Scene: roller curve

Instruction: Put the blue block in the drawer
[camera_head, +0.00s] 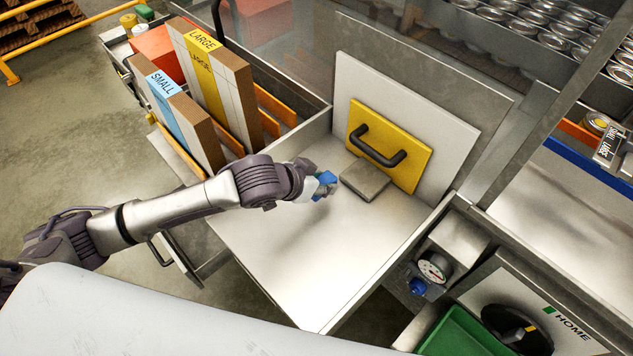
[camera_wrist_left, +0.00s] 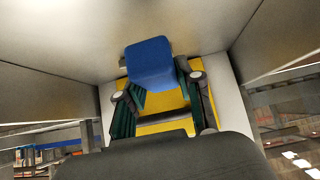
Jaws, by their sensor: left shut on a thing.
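In the head view my left gripper (camera_head: 312,184) reaches over the metal work surface (camera_head: 285,250) and is shut on a small blue block (camera_head: 327,178). The wrist view shows the blue block (camera_wrist_left: 150,62) at the tips of the left fingers (camera_wrist_left: 160,92), with green pads on the fingers. The block appears to be above the surface, just left of a flat grey block. A grey drawer-like unit with a bar handle (camera_head: 160,253) shows below the work surface at the left, partly hidden by my arm. How far it is open I cannot tell. My right gripper is not in view.
A yellow plate with a black handle (camera_head: 412,162) stands at the back, with the flat grey block (camera_head: 364,180) before it. The surface's front is clear.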

